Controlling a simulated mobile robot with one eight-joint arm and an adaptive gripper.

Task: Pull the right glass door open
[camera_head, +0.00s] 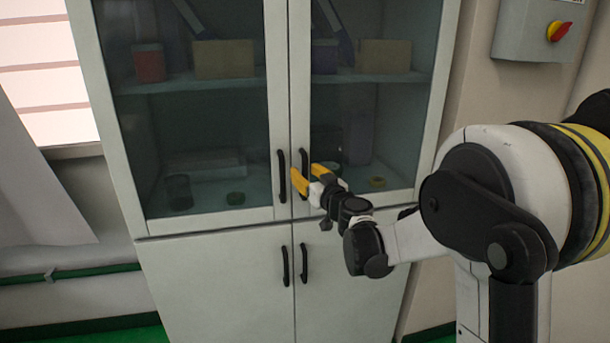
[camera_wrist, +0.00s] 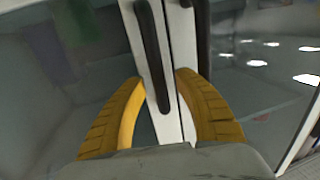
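The right glass door (camera_head: 363,112) of a white cabinet is shut, level with the left glass door (camera_head: 190,130). Its black upright handle (camera_head: 304,158) is partly hidden by my gripper (camera_head: 309,176), whose yellow fingers reach it from the right. The left door's handle (camera_head: 282,175) stands just beside it. In the wrist view my gripper (camera_wrist: 160,90) is open, with one black handle (camera_wrist: 152,50) between the spread fingers and apart from both. A second black handle (camera_wrist: 203,35) shows past the right finger. Whether the fingers touch the right handle in the head view is unclear.
Two lower solid doors with black handles (camera_head: 304,262) are below the glass ones. A grey box with a red and yellow switch (camera_head: 558,31) is on the wall at right. A window (camera_head: 40,75) with a curtain and green pipes (camera_head: 95,271) are at left.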

